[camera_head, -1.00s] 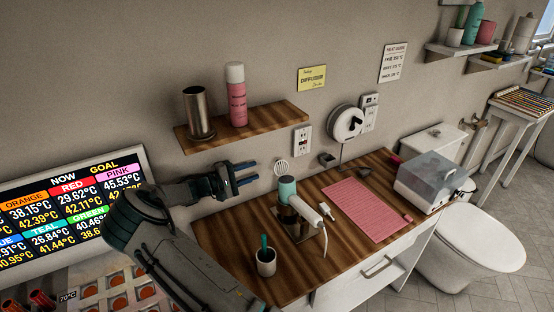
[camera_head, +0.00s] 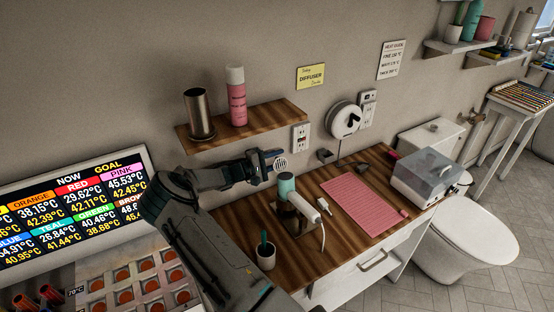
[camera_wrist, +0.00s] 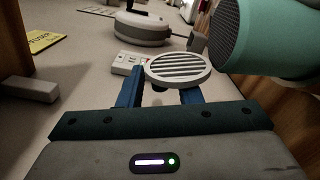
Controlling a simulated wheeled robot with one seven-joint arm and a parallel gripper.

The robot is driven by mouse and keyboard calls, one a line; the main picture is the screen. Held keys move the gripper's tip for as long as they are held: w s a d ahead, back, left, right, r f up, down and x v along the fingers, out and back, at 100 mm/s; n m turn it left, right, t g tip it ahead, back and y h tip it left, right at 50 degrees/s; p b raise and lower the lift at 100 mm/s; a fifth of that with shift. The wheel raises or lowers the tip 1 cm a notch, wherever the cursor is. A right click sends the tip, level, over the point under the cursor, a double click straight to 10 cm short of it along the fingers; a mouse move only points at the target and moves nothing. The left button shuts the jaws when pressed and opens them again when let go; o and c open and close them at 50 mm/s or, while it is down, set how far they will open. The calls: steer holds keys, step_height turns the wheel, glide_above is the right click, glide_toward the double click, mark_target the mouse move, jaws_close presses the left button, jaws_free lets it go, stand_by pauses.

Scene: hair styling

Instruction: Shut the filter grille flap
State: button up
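The round, pale slotted filter grille flap (camera_wrist: 180,68) stands out beside the teal end of the hair dryer (camera_wrist: 268,42), apart from its dark mesh face. My gripper (camera_head: 270,157) is at the flap, coming from the left. In the wrist view its blue fingers (camera_wrist: 163,85) are spread, with the flap just ahead of and partly over the tips. The right fingertip is hidden behind the flap; contact cannot be told.
A wooden shelf (camera_head: 250,124) with a steel cup and a pink spray can hangs above my gripper. A wall outlet (camera_head: 300,138) is close by. A cup (camera_head: 266,256) stands at the counter's front left; a pink mat (camera_head: 362,207) lies to the right.

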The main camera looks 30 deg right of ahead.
jaws_close()
